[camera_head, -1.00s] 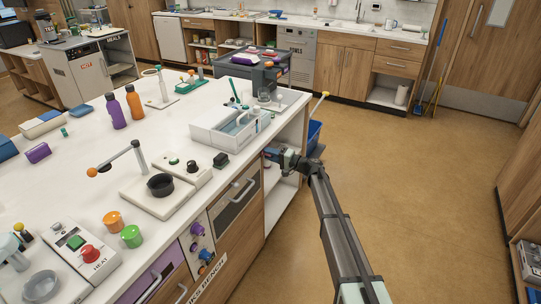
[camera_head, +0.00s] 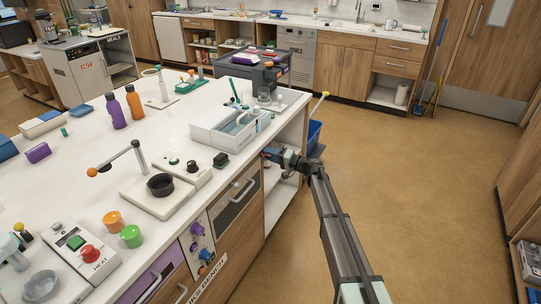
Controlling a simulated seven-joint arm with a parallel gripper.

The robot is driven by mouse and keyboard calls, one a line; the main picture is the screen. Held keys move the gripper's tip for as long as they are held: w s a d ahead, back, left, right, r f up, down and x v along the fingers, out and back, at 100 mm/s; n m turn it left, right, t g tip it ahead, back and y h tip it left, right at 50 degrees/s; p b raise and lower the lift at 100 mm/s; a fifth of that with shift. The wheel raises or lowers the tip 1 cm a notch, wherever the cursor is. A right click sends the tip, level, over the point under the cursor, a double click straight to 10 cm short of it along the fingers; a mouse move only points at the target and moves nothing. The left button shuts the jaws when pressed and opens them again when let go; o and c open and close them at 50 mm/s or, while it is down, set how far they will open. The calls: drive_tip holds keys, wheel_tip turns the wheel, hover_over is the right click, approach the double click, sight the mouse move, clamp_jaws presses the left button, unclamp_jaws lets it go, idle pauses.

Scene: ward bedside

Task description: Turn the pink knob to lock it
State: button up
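No knob reads as clearly pink. A purple knob (camera_head: 197,229) sits on the pale front panel (camera_head: 212,238) of the bench, above a blue knob (camera_head: 206,256). Smaller parts beside these knobs are too small to make out. My gripper (camera_head: 268,153) is at the bench's front edge, up and to the right of the panel and well apart from the knobs. Its fingers are small and dark, and I cannot tell whether they are open or shut.
A drawer front with a grey handle (camera_head: 242,193) lies between the panel and my gripper. A purple door (camera_head: 155,281) is left of the knobs. The floor at right is clear.

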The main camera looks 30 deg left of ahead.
drive_tip(key=shift+o, duration=1)
drive_tip(key=shift+r, duration=0.1)
drive_tip(key=shift+d, duration=0.1)
drive_tip(key=d, duration=0.7)
drive_tip(key=shift+d, duration=0.4)
